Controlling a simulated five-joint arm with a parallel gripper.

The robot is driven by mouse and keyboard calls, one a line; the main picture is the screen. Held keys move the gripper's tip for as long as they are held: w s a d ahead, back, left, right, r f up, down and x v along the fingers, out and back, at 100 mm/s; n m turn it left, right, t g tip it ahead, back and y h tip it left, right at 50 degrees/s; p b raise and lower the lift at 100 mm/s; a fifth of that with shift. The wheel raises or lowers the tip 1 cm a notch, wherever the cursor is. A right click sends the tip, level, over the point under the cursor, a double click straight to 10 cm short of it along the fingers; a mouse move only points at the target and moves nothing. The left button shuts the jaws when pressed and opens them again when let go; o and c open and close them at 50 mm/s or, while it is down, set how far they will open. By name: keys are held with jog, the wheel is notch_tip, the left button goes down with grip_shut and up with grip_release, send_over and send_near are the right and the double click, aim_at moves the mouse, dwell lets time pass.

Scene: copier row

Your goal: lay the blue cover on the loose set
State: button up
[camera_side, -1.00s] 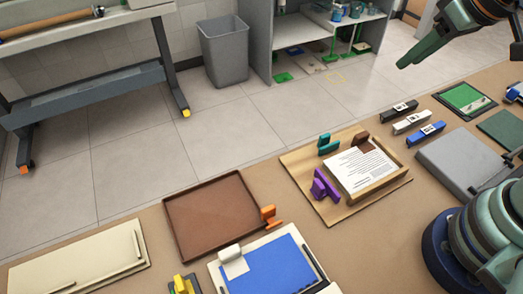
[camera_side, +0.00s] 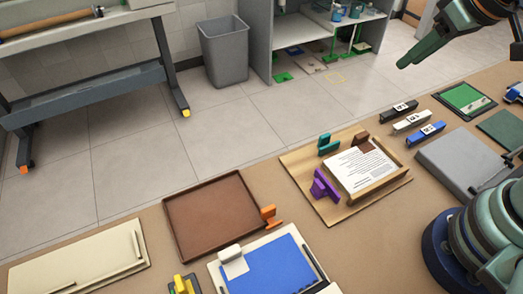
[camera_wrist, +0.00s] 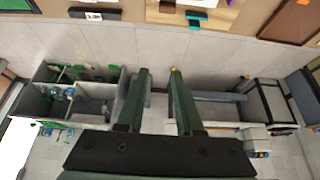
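A blue cover (camera_side: 268,268) lies flat on a pale board (camera_side: 222,280) at the bottom of the side view, with a white clip-like block (camera_side: 233,262) at its upper left corner and a dark bar along its right edge. A set of white printed sheets (camera_side: 362,168), seemingly the loose set, lies on a wooden board (camera_side: 313,190) to its upper right. My gripper (camera_side: 408,58) is high at the upper right of the side view, far from both. In the wrist view its two green fingers (camera_wrist: 160,78) stand apart with nothing between them.
Purple (camera_side: 324,186), teal (camera_side: 328,145) and brown (camera_side: 361,138) pieces stand around the sheets. An empty brown tray (camera_side: 212,215) lies left, with an orange piece (camera_side: 268,215) at its corner. Black, white and blue labelled blocks (camera_side: 412,122) and a grey slab (camera_side: 460,160) lie right.

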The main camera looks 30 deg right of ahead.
dwell(0.3)
jog(key=o, duration=0.4)
jog(key=shift+c, duration=0.2)
jog(key=shift+o, duration=1)
jog(key=shift+w+a, duration=0.15)
jog(key=shift+a, duration=0.2)
jog(key=w+a+g+y, duration=0.1)
jog(key=w+a+g, duration=0.15)
jog(key=a, duration=0.75)
jog(key=g+h, duration=0.1)
jog(key=g, duration=0.2)
send_over(229, 252)
notch_tip(229, 252, down, 12)
jog(key=shift+f, duration=4.9)
